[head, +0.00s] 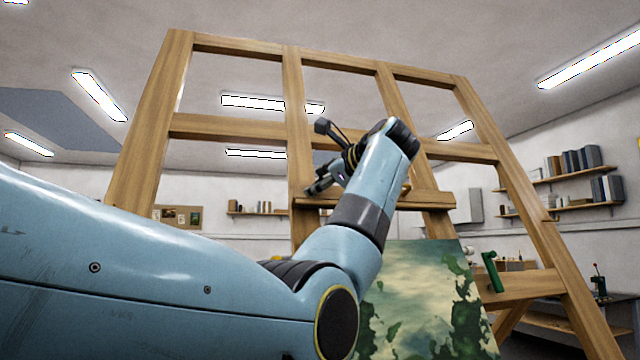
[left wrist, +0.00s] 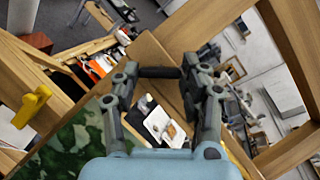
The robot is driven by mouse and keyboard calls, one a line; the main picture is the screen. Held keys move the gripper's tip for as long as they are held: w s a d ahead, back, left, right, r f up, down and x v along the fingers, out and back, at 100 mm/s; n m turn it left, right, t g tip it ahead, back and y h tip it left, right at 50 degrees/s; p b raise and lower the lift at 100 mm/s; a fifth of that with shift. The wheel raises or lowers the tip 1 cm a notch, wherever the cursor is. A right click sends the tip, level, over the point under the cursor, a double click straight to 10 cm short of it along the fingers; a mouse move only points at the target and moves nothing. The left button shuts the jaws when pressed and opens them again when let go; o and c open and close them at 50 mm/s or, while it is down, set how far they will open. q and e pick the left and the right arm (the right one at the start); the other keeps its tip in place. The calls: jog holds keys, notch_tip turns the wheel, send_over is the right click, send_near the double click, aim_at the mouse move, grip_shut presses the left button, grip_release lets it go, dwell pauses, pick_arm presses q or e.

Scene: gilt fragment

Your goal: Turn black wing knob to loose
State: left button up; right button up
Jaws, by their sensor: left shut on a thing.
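The black wing knob (left wrist: 158,72) shows in the left wrist view as a short dark bar lying crosswise between my fingertips, in front of a wooden bar of the easel. My left gripper (left wrist: 160,75) is shut on it, one finger at each end. In the head view my left gripper (head: 328,178) is at the easel's middle, by the wooden ledge (head: 430,199). My forearm and the gripper hide the knob there. My right gripper is in neither view.
The large wooden easel (head: 150,150) fills the middle. A green-and-cream painting (head: 420,290) stands below the ledge. A green knob (head: 492,272) is at its right. A yellow knob (left wrist: 32,105) shows in the left wrist view. Shelves (head: 575,175) line the wall behind.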

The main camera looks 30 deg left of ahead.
pick_arm(q)
jog(key=n+g+h, duration=0.1)
jog(key=n, duration=0.3)
jog(key=n+g+h, duration=0.1)
jog(key=n, duration=0.3)
jog(key=n+g+h, duration=0.1)
jog(key=n, duration=0.4)
jog(key=shift+w+r+g+h, duration=0.1)
jog(key=shift+r+g+h, duration=0.2)
jog(key=shift+r+h, duration=0.1)
jog(key=n+h, duration=0.1)
jog(key=n, duration=0.2)
jog(key=shift+a, duration=0.15)
jog(key=shift+a+r+n+t+h+b, duration=0.1)
jog(key=shift+n+t+h+b, duration=0.25)
jog(key=shift+n+t+h, duration=1.05)
jog(key=shift+a+n+g+h+b, duration=0.1)
jog(key=shift+n+h+b, duration=0.4)
jog(key=shift+n, duration=2)
